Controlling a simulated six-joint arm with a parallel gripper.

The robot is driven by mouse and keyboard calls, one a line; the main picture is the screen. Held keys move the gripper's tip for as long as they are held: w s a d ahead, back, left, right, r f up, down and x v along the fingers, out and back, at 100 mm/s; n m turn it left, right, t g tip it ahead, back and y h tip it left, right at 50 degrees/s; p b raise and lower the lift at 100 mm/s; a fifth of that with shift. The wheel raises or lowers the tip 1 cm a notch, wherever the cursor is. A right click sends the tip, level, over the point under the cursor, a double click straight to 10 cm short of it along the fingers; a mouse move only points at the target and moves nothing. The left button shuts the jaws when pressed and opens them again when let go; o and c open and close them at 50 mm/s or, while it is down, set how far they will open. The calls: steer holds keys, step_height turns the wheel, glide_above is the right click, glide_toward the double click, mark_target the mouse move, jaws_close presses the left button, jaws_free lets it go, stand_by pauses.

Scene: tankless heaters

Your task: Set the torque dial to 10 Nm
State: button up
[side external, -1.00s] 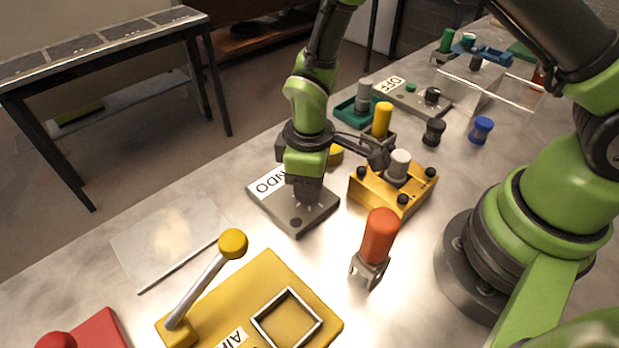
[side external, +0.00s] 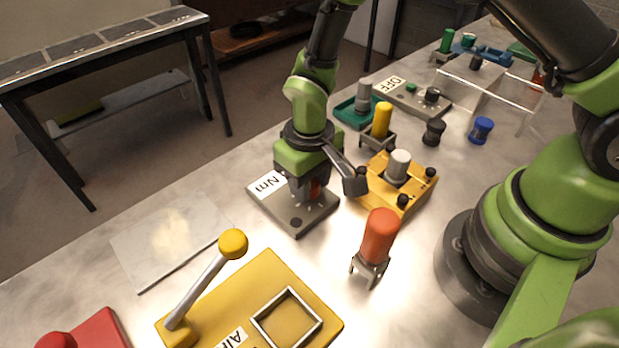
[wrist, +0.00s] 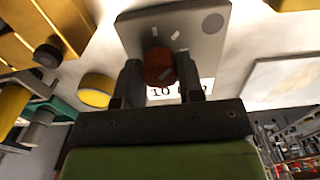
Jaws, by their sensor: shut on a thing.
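The torque dial is a grey plate (side external: 296,222) with pale tick marks, a white label (side external: 268,184) and a red knob (side external: 316,188). My gripper (side external: 308,190) points down over the plate with its fingers around the knob, largely hiding it in the side view. In the wrist view my gripper (wrist: 158,66) has one dark finger on each side of the red knob (wrist: 158,72), shut on it. The label (wrist: 168,92) shows "10" there, with its other end partly hidden by a finger. The side view shows "Nm" on it.
A yellow block (side external: 385,190) with a grey knob stands close right of the dial. A clear sheet (side external: 165,240) lies at left.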

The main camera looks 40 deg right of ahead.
stand_by(0.4)
steer(key=o, duration=0.9)
steer(key=shift+r, duration=0.1)
step_height(320, 180, up, 10)
steer(key=shift+f, duration=0.1)
steer(key=s+d+r+m+t+y, duration=0.1)
steer(key=s+d+r+m+t, duration=0.25)
steer(key=r, duration=0.85)
steer(key=s+d+r+t, duration=0.1)
steer(key=s+r, duration=0.1)
steer(key=s, duration=0.1)
steer(key=s+d+r+t, duration=0.1)
steer(key=s+d+r, duration=0.1)
steer(key=s, duration=0.2)
steer(key=s+d+r+t+y, duration=0.1)
steer(key=s+r, duration=0.1)
steer(key=s, duration=0.1)
steer(key=shift+s+d+m+t, duration=0.25)
steer(key=shift+s+t, duration=0.1)
